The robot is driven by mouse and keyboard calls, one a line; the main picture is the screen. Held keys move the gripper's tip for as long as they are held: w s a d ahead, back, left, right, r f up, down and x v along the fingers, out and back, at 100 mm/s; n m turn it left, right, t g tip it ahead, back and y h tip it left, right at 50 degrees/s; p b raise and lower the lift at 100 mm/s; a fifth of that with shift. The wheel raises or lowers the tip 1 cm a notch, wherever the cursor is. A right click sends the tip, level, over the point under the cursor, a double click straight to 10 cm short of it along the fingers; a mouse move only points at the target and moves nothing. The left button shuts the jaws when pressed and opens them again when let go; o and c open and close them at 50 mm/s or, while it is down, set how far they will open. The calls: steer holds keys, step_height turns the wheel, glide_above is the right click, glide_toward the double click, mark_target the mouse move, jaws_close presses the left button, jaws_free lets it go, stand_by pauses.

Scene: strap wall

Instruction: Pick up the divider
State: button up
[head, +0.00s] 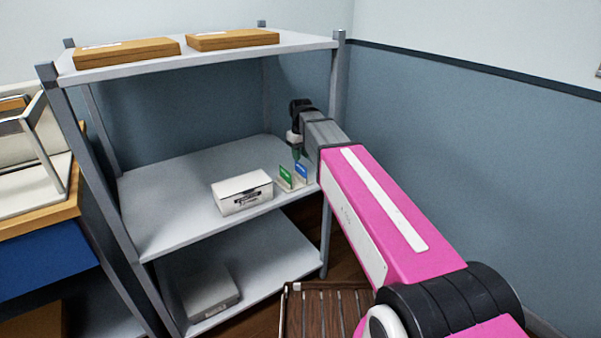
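Two small upright pieces stand near the right front edge of the middle shelf; they look like dividers. One has a green face (286,177) and the other a blue face (301,171), with pale bases. I cannot tell which one is the task's divider. My gripper (297,153) points down above and slightly behind them, inside the shelf bay near the right post. It appears apart from both pieces. Its fingers are small and partly hidden by my arm, so their opening does not show clearly.
A white box (242,193) sits left of the pieces on the middle shelf (165,220). Two brown boxes (127,52) (233,39) lie on the top shelf. A grey box (208,292) lies on the bottom shelf. A slatted wooden item (325,315) stands in front.

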mark_target(301, 168)
steer(key=shift+f, duration=3.5)
jaws_close()
